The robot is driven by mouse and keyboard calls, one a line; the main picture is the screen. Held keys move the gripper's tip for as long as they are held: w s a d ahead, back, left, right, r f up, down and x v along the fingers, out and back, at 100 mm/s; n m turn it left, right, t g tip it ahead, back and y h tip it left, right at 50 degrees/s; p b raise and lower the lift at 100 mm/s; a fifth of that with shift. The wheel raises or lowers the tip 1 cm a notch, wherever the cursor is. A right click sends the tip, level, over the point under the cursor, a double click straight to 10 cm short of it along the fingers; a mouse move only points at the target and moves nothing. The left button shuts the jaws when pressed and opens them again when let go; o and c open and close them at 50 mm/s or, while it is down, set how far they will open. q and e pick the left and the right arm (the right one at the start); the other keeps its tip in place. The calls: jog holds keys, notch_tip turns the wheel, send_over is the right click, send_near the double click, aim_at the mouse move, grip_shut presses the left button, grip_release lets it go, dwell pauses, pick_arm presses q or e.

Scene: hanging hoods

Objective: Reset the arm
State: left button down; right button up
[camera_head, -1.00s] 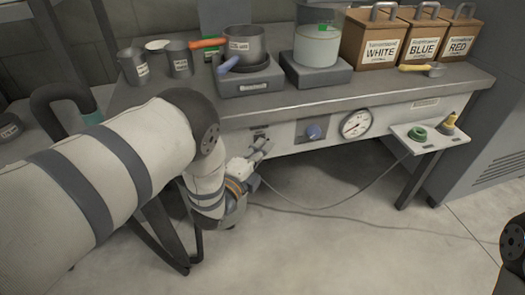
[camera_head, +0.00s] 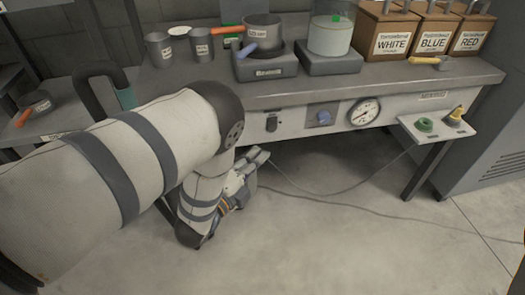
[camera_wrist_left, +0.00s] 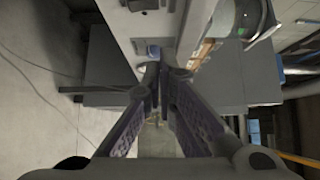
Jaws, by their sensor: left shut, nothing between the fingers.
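My left arm comes in from the left in the head view and bends down at the elbow. My left gripper (camera_head: 258,160) hangs in front of and just below the bench's front panel (camera_head: 292,122). It is partly hidden behind my own wrist. In the left wrist view the two fingers of the left gripper (camera_wrist_left: 153,76) meet at their tips, with nothing between them. A small dark switch (camera_head: 271,122) shows on the panel just above the gripper, and the two look apart. My right gripper is not in view.
The bench (camera_head: 380,78) holds a pot (camera_head: 262,35), a glass vessel (camera_head: 330,36) and labelled wooden boxes (camera_head: 390,35). The panel has a blue knob (camera_head: 324,118) and a gauge (camera_head: 363,112). A side shelf (camera_head: 437,128) juts out at right. Floor in front is clear except for a cable.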

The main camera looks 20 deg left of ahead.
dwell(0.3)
pick_arm(q)
jog(key=s+a+f+n+g+y+p, duration=0.1)
jog(key=s+a+f+n+g, duration=0.1)
jog(key=s+f+n+g, duration=0.35)
jog(key=s+a+f+n+g+y, duration=0.1)
jog(key=s+f+n+g+y, duration=0.15)
jog(key=s, duration=0.65)
jog(key=s+a+f+n+g+y+p, duration=0.1)
jog(key=s+a+f+n+g, duration=0.1)
jog(key=s+f+n+g, duration=0.4)
jog(key=s+d+r+n+g, duration=0.1)
jog(key=s+r+n+g, duration=0.1)
jog(key=s, duration=0.9)
jog(key=s+d+r+n+g+h+p, duration=0.1)
jog(key=s+n+g, duration=0.3)
jog(key=s, duration=0.8)
jog(key=shift+d+r+n, duration=0.3)
jog(key=shift+r, duration=0.5)
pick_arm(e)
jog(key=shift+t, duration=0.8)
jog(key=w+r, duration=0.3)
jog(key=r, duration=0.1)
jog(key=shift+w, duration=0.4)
pick_arm(q)
jog(key=shift+s, duration=0.1)
